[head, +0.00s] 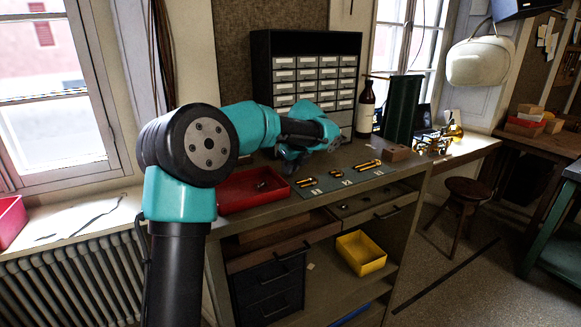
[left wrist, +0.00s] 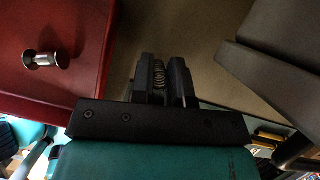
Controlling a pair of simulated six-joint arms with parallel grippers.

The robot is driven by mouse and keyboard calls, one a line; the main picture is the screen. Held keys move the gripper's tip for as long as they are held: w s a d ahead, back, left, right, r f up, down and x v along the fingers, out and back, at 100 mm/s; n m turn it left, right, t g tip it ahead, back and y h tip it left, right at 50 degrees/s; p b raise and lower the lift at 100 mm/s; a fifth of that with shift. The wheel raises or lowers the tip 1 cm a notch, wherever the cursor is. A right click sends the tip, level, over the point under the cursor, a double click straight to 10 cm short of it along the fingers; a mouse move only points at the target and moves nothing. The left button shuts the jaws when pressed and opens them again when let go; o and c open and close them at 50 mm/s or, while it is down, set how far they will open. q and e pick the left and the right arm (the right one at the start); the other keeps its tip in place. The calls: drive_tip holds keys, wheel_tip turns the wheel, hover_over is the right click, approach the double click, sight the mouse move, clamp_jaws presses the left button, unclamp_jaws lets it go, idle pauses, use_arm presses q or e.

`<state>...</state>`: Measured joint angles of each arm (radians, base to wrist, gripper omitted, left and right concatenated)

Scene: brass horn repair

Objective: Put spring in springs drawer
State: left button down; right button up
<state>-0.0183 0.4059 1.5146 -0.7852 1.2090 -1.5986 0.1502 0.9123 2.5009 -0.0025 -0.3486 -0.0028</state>
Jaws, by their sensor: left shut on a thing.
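My left gripper (head: 288,163) is over the bench, just behind the red tray and in front of the drawer cabinet. In the left wrist view its two black fingers (left wrist: 161,82) are shut on a small coil spring (left wrist: 160,74). The spring is hidden behind the arm in the head view. The cabinet (head: 260,75) has a black case and several rows of small labelled grey drawers (head: 307,74). The visible drawers look shut; my arm hides some of the lower ones. My right gripper is not in view.
The red tray (head: 230,207) stands left on the bench, with a metal spool-shaped part (left wrist: 47,60) inside. A green mat (head: 322,187) with several brass parts lies to its right.

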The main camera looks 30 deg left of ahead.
use_arm(q)
drive_tip(key=shift+f, duration=0.15)
drive_tip(key=c, duration=1.1)
unclamp_jaws()
drive_tip(key=v, duration=1.2)
drive_tip(key=shift+r, duration=0.25)
drive_tip(key=shift+o, duration=0.4)
drive_tip(key=shift+a, duration=0.1)
